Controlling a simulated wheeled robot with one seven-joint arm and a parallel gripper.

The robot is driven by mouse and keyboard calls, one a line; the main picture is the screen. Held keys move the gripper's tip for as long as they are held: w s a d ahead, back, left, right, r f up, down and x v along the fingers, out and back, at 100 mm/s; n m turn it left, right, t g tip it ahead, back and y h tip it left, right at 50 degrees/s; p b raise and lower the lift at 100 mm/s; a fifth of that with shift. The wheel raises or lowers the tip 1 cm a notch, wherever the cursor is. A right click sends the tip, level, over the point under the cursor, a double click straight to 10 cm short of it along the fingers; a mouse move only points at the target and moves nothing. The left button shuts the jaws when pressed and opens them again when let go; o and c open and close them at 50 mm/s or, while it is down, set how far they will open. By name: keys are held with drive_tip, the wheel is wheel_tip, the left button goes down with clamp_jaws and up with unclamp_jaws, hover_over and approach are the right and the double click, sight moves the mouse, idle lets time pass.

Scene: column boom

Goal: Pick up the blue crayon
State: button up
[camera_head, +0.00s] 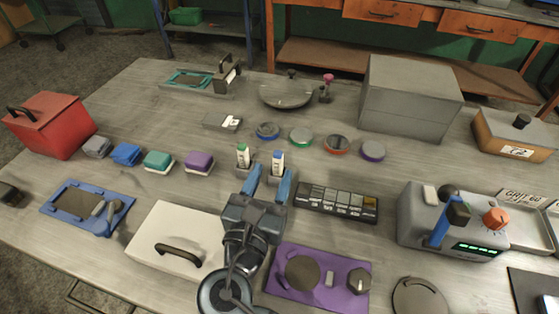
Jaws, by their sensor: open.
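A white upright stick with a blue mark (277,163), which looks like the blue crayon, stands on the grey table just beyond my gripper. A similar stick with a green mark (242,156) stands to its left. My gripper (269,174) reaches in from the bottom middle with its two blue fingers spread apart and nothing visible held. The blue-marked stick appears close to the right fingertip, which overlaps its lower part in the picture. I cannot tell whether they touch.
Round coloured discs (301,137) lie behind the sticks. A black segmented tray (337,202) lies right of my gripper. A white lidded box (172,238) is at the left and a purple plate (319,276) at the front right. Bare table shows left of the green-marked stick.

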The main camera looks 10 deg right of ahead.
sight(276, 158)
drive_tip(key=x, duration=0.3)
drive_tip(key=p+x, duration=0.1)
drive_tip(key=x, duration=0.2)
drive_tip(key=shift+w+a+r, duration=0.1)
drive_tip(key=shift+w, duration=0.25)
drive_tip(key=shift+c, duration=0.2)
clamp_jaws()
